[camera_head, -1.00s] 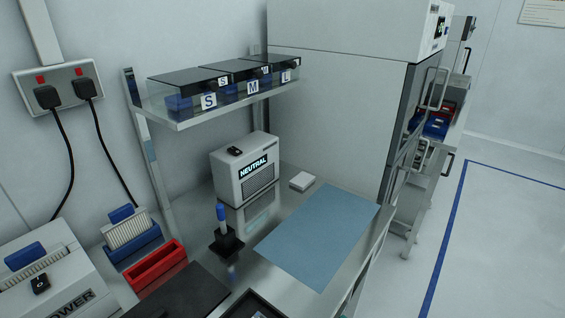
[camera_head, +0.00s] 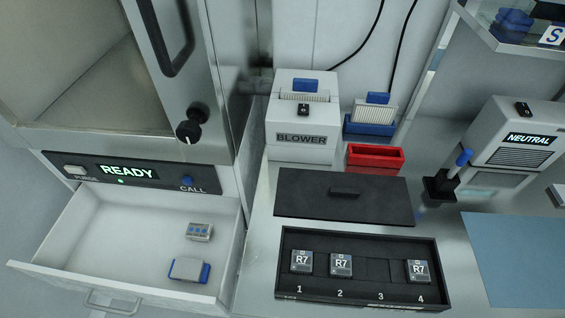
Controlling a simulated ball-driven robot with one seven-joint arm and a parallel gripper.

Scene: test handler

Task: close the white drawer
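The white drawer (camera_head: 110,232) is pulled open at the lower left, below the dark panel (camera_head: 130,172) that reads READY. Its metal handle (camera_head: 113,302) is on the front face at the bottom of the view. Inside the drawer lie a small grey box with blue marks (camera_head: 199,231) and a grey and blue block (camera_head: 188,270), both toward the right side. My gripper is not in view.
A black tray (camera_head: 441,290) with R7 chips in slots 1, 2 and 4 sits on the bench right of the drawer. Behind it are a black lid (camera_head: 300,207), a blower box (camera_head: 302,139) and a red bin (camera_head: 375,154). A dark door handle (camera_head: 160,45) stands above the drawer.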

